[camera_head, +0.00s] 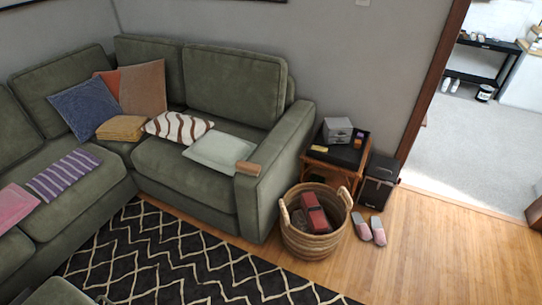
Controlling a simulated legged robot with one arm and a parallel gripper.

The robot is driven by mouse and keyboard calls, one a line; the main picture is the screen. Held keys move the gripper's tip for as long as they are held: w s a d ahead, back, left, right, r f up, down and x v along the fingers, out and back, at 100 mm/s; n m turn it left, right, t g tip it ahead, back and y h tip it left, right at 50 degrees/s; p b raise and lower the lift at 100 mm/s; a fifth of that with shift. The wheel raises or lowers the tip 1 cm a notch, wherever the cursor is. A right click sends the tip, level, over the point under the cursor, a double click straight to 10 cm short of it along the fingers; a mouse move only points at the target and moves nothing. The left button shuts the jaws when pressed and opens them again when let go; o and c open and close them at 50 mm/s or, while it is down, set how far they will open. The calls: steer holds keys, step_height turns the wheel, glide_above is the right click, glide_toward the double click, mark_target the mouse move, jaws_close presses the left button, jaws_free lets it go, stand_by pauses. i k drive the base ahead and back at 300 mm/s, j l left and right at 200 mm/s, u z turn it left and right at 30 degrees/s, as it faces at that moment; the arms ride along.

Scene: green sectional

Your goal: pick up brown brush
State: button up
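My gripper is not in view.
A wicker basket (309,243) holding a red object stands right of the armrest. Behind it are a side table (338,157) and a black box (378,182). A patterned rug (165,258) lies before the sofa.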

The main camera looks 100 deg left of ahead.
mark_target(242, 167)
steer(key=u, duration=3.4)
steer(key=z, duration=0.7)
steer(key=i+l+z, duration=0.1)
steer(key=z, duration=0.25)
steer(key=i+l+z, duration=0.15)
steer(key=z, duration=0.2)
steer(key=i+z, duration=0.15)
steer(key=z, duration=0.2)
steer(key=i+j+u, duration=0.1)
steer(key=u, duration=0.4)
steer(key=i+u, duration=0.2)
steer(key=u, duration=0.3)
steer(key=i+u, duration=0.2)
steer(key=u, duration=0.3)
steer(key=i+l+u, duration=0.15)
steer(key=u, duration=0.35)
steer(key=i+j+u, duration=0.15)
steer(key=u, duration=0.25)
steer(key=i+u, duration=0.65)
steer(key=u, duration=0.2)
steer(key=i+j+z, duration=0.1)
steer(key=i+z, duration=0.3)
steer(key=i+j+z, duration=0.3)
steer(key=i+z, duration=0.15)
steer(key=i, duration=0.15)
steer(key=z, duration=1.1)
